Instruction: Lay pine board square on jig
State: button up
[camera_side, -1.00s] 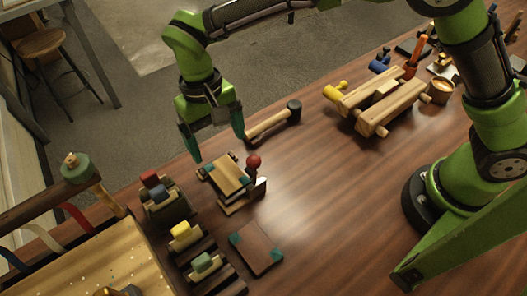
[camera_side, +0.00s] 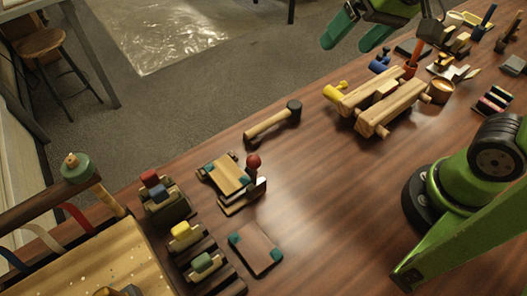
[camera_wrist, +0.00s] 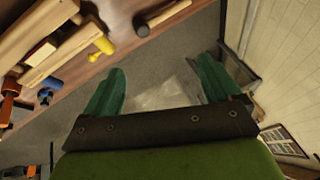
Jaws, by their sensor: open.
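The light pine board (camera_side: 231,175) lies flat on the jig (camera_side: 209,168), a dark base whose teal corner pieces show at two opposite corners of the board. It looks roughly in line with the jig, but the view is too small to tell if it is exactly square. My gripper (camera_side: 353,40) is open and empty, high at the top of the side view, far from the board. In the wrist view its two green fingers (camera_wrist: 160,82) are spread with nothing between them; the board and jig do not show there.
A red-knobbed clamp (camera_side: 254,163) stands at the jig's right side. A mallet (camera_side: 273,122) lies behind it, and a wooden vise (camera_side: 392,108) stands to the right. The middle of the table is clear.

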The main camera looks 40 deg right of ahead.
jog(key=s+d+f+m+t, duration=0.1)
jog(key=s+d+t, duration=0.1)
jog(key=s+d, duration=0.2)
jog(key=shift+s+f+h, duration=0.25)
jog(key=shift+f+h, duration=0.05)
